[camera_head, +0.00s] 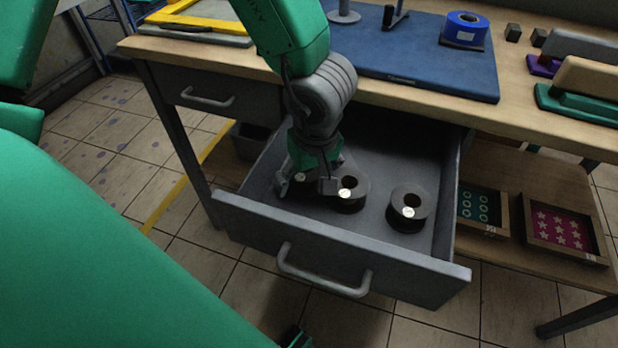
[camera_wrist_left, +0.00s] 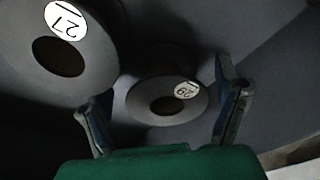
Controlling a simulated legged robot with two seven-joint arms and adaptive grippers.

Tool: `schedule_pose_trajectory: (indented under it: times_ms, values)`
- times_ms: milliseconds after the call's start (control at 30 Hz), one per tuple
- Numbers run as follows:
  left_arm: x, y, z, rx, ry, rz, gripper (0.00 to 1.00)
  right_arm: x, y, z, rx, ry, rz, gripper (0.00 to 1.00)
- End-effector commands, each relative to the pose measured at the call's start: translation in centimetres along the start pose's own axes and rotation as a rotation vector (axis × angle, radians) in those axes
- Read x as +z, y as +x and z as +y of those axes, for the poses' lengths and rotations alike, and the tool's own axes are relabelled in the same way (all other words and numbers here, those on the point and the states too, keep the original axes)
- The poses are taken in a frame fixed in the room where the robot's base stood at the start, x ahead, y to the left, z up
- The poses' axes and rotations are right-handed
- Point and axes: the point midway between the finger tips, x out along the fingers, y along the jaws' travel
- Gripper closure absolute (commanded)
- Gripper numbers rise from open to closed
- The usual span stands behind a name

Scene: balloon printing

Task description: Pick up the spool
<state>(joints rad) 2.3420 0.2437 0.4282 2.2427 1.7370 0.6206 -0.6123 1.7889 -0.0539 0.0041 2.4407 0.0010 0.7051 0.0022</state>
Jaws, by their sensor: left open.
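Dark grey spools with round white labels stand in the open drawer. One spool (camera_head: 409,209) is clear of my gripper on the right. Another spool (camera_head: 352,196) stands just right of my left gripper (camera_head: 305,188). A third lies under the gripper and is mostly hidden, only its label showing. In the left wrist view the spool labelled 29 (camera_wrist_left: 168,100) appears between the two fingertips of my left gripper (camera_wrist_left: 158,98), which is open and empty. A spool labelled 27 (camera_wrist_left: 65,50) is at the upper left there.
The grey drawer (camera_head: 335,245) is pulled out under the wooden table. Its walls enclose the spools. A blue mat (camera_head: 420,65) with a blue tape roll (camera_head: 465,27) is on the tabletop. Two framed trays (camera_head: 483,210) sit on the lower shelf at right.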

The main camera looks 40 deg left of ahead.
Motion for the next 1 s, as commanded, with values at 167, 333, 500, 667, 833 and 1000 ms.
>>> schedule_pose_trajectory:
  times_ms: [167,333,500,667,833,1000]
  values:
    - [-0.4,0.2,-0.3,0.001,-0.003,-0.006,0.70,0.0,-0.1,0.0,0.000,0.000,0.000,0.60]
    - [-0.5,0.3,-0.4,-0.001,-0.004,-0.008,0.69,0.0,0.0,0.0,-0.001,-0.001,0.000,0.60]
    - [-0.3,-0.1,-0.2,-0.005,-0.004,-0.005,0.74,0.0,-0.3,0.0,-0.001,-0.001,0.000,0.60]
    - [-0.6,-2.7,-0.1,-0.002,-0.003,-0.004,0.74,-0.1,-1.8,0.0,0.000,-0.001,0.000,0.60]
    - [-1.2,-6.4,-0.2,0.002,-0.005,-0.005,0.74,-0.2,-3.8,0.0,0.000,-0.001,0.001,0.60]
    - [-1.6,-8.9,-0.1,0.002,-0.004,-0.006,0.74,-0.3,-5.0,0.0,0.000,-0.001,0.000,0.60]
